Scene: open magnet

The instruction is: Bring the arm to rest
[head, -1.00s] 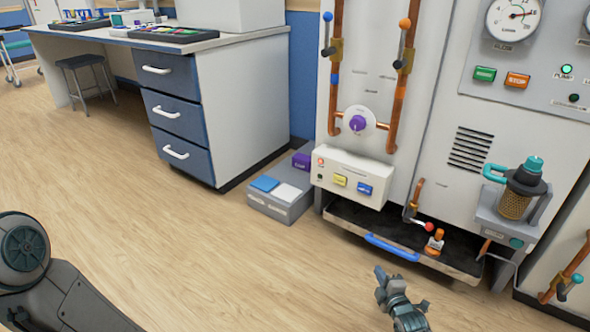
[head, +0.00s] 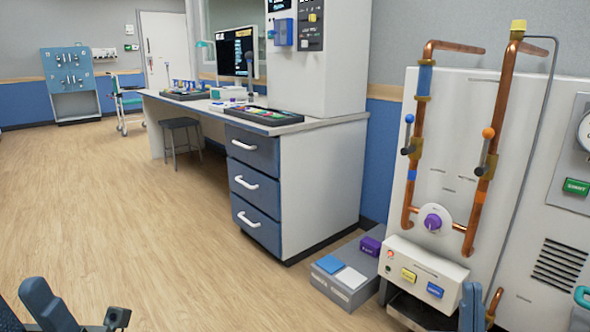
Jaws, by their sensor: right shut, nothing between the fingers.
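My right gripper (head: 471,306) is at the bottom edge, right of centre. Its blue-grey fingers point up and are together, with nothing held. It appears in front of the lower right end of the white control box (head: 427,264); whether it touches anything cannot be told. The rest of the right arm is below the picture. At the bottom left, dark blue and black parts of my left arm show, cut off by the edge. Whether its jaws are open cannot be made out.
The white panel with copper pipes (head: 478,170) stands close on the right. A grey step box (head: 343,288) sits on the floor beside the desk's drawers (head: 255,190). A stool (head: 180,125) stands by the desk. Open wooden floor (head: 130,220) fills the left.

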